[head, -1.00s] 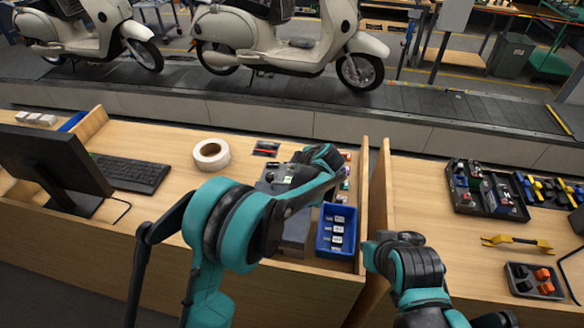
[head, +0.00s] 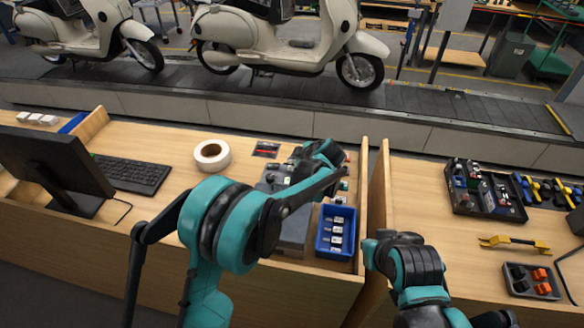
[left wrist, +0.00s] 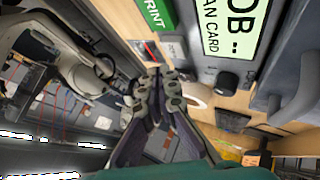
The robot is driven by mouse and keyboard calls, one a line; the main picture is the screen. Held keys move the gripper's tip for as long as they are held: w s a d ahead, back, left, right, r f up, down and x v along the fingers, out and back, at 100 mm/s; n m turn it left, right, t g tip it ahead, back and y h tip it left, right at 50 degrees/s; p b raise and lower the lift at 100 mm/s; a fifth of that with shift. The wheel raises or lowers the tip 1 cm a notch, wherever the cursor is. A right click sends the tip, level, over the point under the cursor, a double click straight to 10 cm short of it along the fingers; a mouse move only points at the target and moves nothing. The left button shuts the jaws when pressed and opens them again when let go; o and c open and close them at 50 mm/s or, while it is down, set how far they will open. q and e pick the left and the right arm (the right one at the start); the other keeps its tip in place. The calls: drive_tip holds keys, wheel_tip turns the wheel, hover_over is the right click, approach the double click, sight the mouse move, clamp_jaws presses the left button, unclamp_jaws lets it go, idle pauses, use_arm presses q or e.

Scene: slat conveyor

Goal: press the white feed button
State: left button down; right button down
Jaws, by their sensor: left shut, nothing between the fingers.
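A grey device (left wrist: 205,50) fills the upper part of the left wrist view. It has a lit green display (left wrist: 235,30) reading "JOB" and "SCAN CARD", a green "PRINT" label (left wrist: 154,12) and a black knob (left wrist: 228,80). A small pale grey part (left wrist: 173,46) sits beside the green label; I cannot tell whether it is the white feed button. My left gripper (left wrist: 155,78) is shut and empty, its tips appearing just below the device's edge; contact cannot be judged. In the head view my left arm covers much of the device (head: 291,232).
A blue bin (head: 336,232) with small parts stands right of the device, near a wooden divider (head: 379,190). A tape roll (head: 212,155), keyboard (head: 130,174) and monitor (head: 52,165) are to the left. Scooters (head: 290,38) stand on the conveyor (head: 300,98) behind.

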use_arm(q)
drive_tip(key=shift+r+p, duration=1.15)
drive_tip(key=shift+r, duration=1.1)
drive_tip(key=shift+s+f, duration=0.1)
drive_tip(key=shift+f, duration=0.05)
